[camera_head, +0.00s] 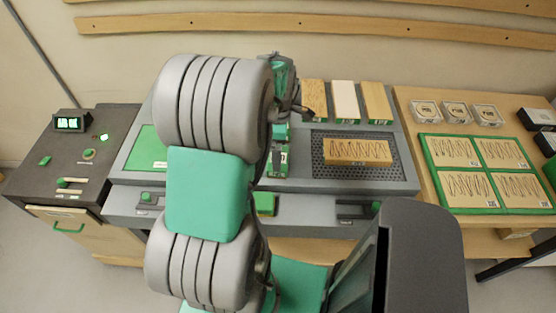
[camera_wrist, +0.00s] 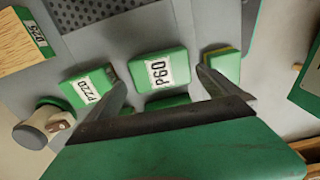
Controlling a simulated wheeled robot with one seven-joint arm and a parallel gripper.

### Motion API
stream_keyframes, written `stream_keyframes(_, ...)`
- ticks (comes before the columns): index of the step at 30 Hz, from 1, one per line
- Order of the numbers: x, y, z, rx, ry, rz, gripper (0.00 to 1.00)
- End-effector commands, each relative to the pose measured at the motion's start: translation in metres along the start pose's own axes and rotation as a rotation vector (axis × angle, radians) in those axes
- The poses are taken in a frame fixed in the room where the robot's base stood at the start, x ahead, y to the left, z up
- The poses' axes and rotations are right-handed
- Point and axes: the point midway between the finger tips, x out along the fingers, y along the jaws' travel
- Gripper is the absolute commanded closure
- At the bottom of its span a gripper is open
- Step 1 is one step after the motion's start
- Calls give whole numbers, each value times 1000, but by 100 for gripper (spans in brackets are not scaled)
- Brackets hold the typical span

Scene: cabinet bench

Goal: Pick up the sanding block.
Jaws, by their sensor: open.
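In the wrist view, a green block (camera_wrist: 158,72) with a white label, seemingly "P60", lies between and just beyond my fingertips. A second green block (camera_wrist: 88,88), labelled P220, lies to its left, partly behind my left finger. A third green block (camera_wrist: 222,64), with a yellowish edge, is at the right, beside my right fingertip. Which one is the sanding block I cannot tell. My gripper (camera_wrist: 160,85) is open, its fingers spread on either side of the P60 block, with nothing visibly held. In the head view my arm hides most of this area.
A wooden board (camera_head: 357,152) lies on a dark perforated mat (camera_head: 400,172) on the bench. Several wooden strips (camera_head: 345,100) stand behind it. A green-framed panel (camera_head: 434,187) and small clear boxes (camera_head: 455,112) are at the right. A control box (camera_head: 75,160) is at the left.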

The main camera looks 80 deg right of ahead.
Motion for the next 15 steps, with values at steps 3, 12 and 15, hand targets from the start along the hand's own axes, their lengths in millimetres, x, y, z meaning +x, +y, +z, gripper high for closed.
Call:
stream_keyframes(3, 18, -2, 0, 0, 1, -6, 0)
stream_keyframes(12, 44, 0, -1, 1, 0, 1, 0)
stream_keyframes(15, 44, 0, -1, 1, 0, 1, 2)
